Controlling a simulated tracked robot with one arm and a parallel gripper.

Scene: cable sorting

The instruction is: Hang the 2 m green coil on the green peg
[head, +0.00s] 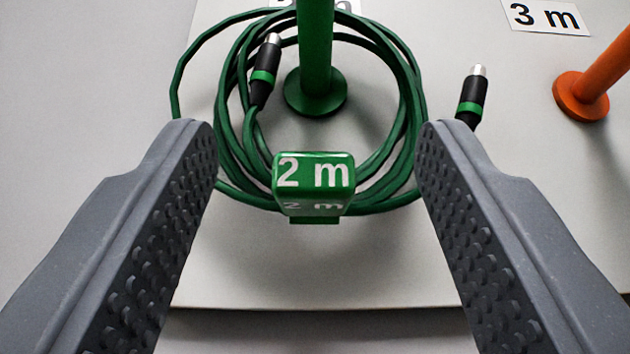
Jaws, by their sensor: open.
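The green coil (408,85) lies around the green peg (315,45) against the pale board, with the peg's round base (315,93) inside its loops. The peg's upper end is cut off by the frame. A green "2 m" tag (313,172) sits on the near side of the coil. One black plug with a green band (265,72) lies inside the loops, another (472,95) outside at right. My gripper (318,128) is open, its fingers left and right of the coil's near part and the tag. The tag is between the fingers, with clear gaps on both sides.
An orange peg (590,88) stands at right beside a "3 m" label (546,16). A partly hidden label (345,5) is behind the green peg. The pale board (400,270) is bare below the coil, down to its near edge.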

